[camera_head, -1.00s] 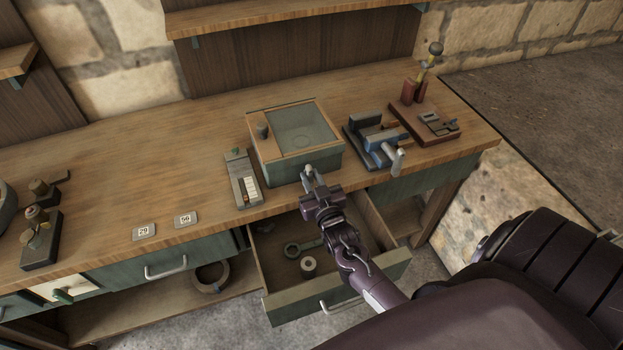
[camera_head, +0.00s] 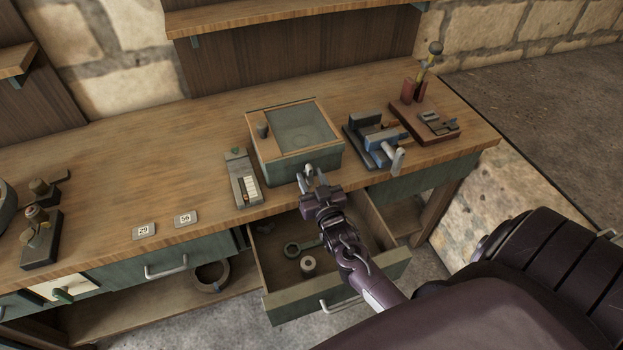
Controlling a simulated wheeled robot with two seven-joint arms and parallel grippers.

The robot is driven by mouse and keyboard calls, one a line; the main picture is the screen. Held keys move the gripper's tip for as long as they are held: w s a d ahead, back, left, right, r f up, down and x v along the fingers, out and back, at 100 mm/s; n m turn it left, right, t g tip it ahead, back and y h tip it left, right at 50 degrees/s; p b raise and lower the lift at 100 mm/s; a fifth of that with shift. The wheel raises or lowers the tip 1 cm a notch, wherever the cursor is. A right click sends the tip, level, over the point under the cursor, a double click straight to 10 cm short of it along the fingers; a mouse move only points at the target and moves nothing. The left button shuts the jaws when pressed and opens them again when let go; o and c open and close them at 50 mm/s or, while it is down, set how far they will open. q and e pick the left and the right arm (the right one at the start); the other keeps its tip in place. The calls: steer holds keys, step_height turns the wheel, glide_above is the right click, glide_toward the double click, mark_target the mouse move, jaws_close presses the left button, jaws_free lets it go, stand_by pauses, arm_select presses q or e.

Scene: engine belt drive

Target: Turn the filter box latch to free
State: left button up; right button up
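The filter box appears to be the green box (camera_head: 292,160) with a wood-framed lid (camera_head: 298,131) and a dark knob (camera_head: 262,130) on its top left. It stands near the bench's front edge. My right gripper (camera_head: 306,175) is at the lower middle of its front face, with the fingertips close against it. The two fingertips show as separate pale tips, but whether they hold something is too small to tell. The latch is not clearly visible; the gripper covers that part of the front. My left gripper is not in view.
A small device with a green button (camera_head: 243,179) stands left of the box. An open drawer (camera_head: 282,305) with metal parts lies under my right arm.

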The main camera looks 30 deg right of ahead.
steer(key=shift+s, duration=0.1)
steer(key=shift+s+a+f, duration=0.1)
steer(key=shift+s, duration=0.25)
steer(key=b+v, duration=0.1)
steer(key=v, duration=0.6)
steer(key=shift+b, duration=0.35)
